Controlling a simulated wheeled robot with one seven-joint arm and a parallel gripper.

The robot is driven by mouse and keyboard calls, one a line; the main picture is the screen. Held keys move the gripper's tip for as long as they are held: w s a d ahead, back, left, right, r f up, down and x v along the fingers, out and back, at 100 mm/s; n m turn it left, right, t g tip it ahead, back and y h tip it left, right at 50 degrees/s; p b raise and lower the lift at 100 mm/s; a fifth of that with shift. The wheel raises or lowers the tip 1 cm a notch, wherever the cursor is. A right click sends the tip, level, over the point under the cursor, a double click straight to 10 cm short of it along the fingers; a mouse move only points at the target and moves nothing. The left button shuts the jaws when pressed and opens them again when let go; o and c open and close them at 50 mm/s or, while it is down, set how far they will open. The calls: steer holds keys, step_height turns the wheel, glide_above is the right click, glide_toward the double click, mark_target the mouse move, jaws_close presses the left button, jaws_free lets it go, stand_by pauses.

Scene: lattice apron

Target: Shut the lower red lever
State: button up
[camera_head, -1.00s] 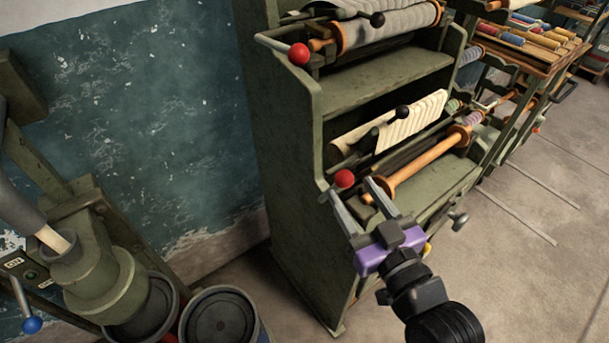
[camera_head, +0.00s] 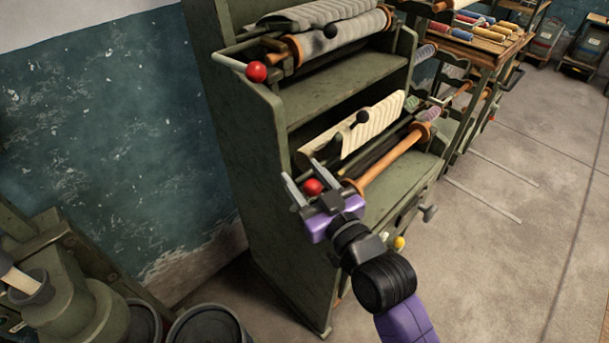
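The lower red lever's round knob (camera_head: 313,187) shows at the left front edge of the green cabinet's lower shelf. Its arm is mostly hidden by my gripper. My gripper (camera_head: 300,169) is open, with its two grey fingers apart and pointing up and away at the cabinet's left edge. In the picture the knob lies between the fingers, close to the purple gripper body; I cannot tell whether they touch. The upper red lever (camera_head: 256,72) is on the shelf above, with a pale arm running left from its knob.
The green cabinet (camera_head: 245,170) holds rollers with pale cloth and black knobs (camera_head: 362,117). An orange-ended roller (camera_head: 390,160) lies right of my gripper. Dark round drums (camera_head: 210,330) stand at the lower left. The floor on the right (camera_head: 530,220) is clear.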

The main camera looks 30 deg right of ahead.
jaws_close()
stand_by(1.2)
